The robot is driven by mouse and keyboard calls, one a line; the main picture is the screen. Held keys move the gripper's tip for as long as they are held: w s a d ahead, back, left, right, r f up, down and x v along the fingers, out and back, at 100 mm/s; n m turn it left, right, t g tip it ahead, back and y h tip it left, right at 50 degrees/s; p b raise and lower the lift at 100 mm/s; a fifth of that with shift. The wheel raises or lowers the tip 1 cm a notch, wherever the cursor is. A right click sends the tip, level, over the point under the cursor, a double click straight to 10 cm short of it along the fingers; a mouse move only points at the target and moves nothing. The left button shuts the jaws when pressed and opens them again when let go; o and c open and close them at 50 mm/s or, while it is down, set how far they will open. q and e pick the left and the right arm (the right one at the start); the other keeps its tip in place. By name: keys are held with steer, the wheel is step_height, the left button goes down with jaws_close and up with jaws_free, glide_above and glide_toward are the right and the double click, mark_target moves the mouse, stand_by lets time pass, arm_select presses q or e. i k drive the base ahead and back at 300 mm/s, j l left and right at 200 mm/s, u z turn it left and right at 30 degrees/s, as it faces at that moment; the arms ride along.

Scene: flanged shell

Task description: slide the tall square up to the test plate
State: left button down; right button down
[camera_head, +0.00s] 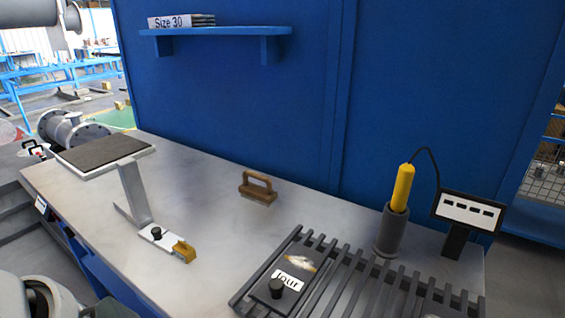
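A metal upright piece (133,190) stands on the left of the bench. It has a tall flat post and a low foot with a black knob (156,235) and a yellow block (184,250) at its near end. A dark-topped flat pad (103,152) shows at its upper end; I cannot tell whether they are joined. This may be the tall square. The two are apart. Neither gripper is in view.
The slatted rack (345,283) fills the bench's near right. A wooden-handled block (258,188) sits mid-bench. A yellow tool (403,188) stands in a grey holder (389,231), wired to a display (468,211). Bare bench (215,225) lies between the upright piece and the rack.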

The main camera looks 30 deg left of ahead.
mark_target(135, 207)
steer(key=i+j+u, duration=0.2)
steer(key=u, duration=0.25)
steer(key=i+j+u, duration=0.1)
steer(key=i+u, duration=0.15)
steer(key=u, duration=0.25)
steer(key=i+u, duration=0.25)
steer(key=u, duration=0.2)
steer(key=i+u, duration=0.25)
steer(key=u, duration=0.25)
steer(key=i+l+u, duration=0.2)
steer(key=u, duration=0.25)
steer(key=i+u, duration=0.3)
steer(key=i+l+u, duration=0.15)
steer(key=i+u, duration=0.2)
